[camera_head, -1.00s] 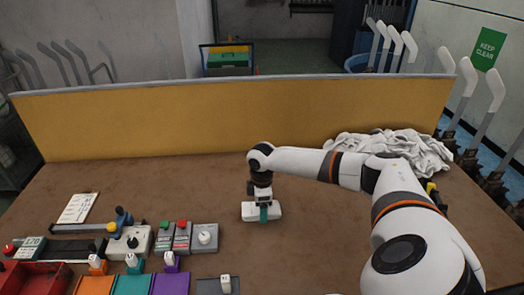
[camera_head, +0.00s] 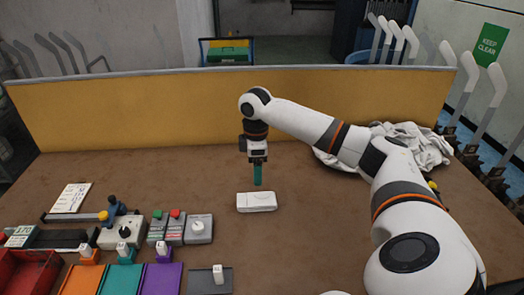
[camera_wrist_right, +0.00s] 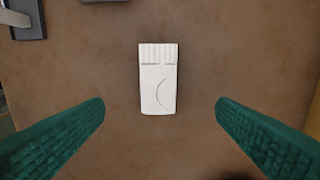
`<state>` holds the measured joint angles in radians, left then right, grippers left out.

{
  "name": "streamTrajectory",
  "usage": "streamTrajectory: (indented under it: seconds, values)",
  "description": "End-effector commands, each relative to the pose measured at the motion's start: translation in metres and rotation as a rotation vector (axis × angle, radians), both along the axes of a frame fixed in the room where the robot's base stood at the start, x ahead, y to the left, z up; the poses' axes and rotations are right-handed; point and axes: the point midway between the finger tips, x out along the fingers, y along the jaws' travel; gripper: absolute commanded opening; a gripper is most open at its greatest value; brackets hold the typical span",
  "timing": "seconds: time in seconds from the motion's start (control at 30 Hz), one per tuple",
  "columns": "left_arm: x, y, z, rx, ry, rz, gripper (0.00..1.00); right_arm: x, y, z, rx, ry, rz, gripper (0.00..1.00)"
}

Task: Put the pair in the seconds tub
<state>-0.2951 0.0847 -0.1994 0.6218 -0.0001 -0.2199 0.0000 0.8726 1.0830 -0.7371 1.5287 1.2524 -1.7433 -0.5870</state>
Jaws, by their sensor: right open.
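The pair is a white folded bundle of socks (camera_head: 257,202) lying flat on the brown table, left of the picture's middle. In the right wrist view the pair (camera_wrist_right: 158,85) shows a ribbed cuff at the top and a curved line on its side. My right gripper (camera_head: 257,183) is above the pair, its green fingers pointing down. In the right wrist view the right gripper (camera_wrist_right: 160,112) is open with nothing between its fingers. A red tub (camera_head: 28,268) is at the lower left, partly cut off; I cannot tell whether it is the seconds tub. My left gripper is not in view.
Orange (camera_head: 80,280), teal (camera_head: 120,279) and purple (camera_head: 163,278) panels lie at the front left. Control boxes (camera_head: 199,229) stand behind them. A white cloth heap (camera_head: 425,145) lies at the back right, near a yellow barrier (camera_head: 180,115). The table around the pair is clear.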

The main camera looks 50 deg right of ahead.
Motion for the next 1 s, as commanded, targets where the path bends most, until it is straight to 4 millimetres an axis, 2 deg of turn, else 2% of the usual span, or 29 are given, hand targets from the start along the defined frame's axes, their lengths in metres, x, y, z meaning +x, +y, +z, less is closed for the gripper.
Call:
streamTrajectory:
  seconds: [0.03, 0.1, 0.23, 0.4, 0.57, 0.83, 1.0]
  values:
    - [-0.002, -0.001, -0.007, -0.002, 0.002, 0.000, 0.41, 0.003, 0.002, -0.007, 0.002, -0.001, -0.001, 0.80]
    - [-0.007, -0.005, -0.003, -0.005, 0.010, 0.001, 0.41, 0.001, 0.000, -0.011, 0.000, 0.004, -0.003, 0.80]
    - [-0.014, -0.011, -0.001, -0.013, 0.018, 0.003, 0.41, 0.001, 0.000, -0.034, -0.001, 0.005, -0.002, 0.80]
    - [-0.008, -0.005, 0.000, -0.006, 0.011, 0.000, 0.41, 0.001, 0.001, -0.060, 0.000, 0.004, -0.002, 0.80]
    - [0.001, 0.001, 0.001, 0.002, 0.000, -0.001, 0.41, 0.001, 0.001, -0.071, 0.000, 0.003, -0.001, 0.80]
    - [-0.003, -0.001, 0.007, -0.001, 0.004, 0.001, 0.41, -0.002, 0.003, -0.108, -0.002, 0.004, -0.002, 0.80]
    - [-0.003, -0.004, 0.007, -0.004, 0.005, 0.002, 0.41, -0.001, 0.003, -0.121, -0.002, 0.001, -0.002, 0.80]
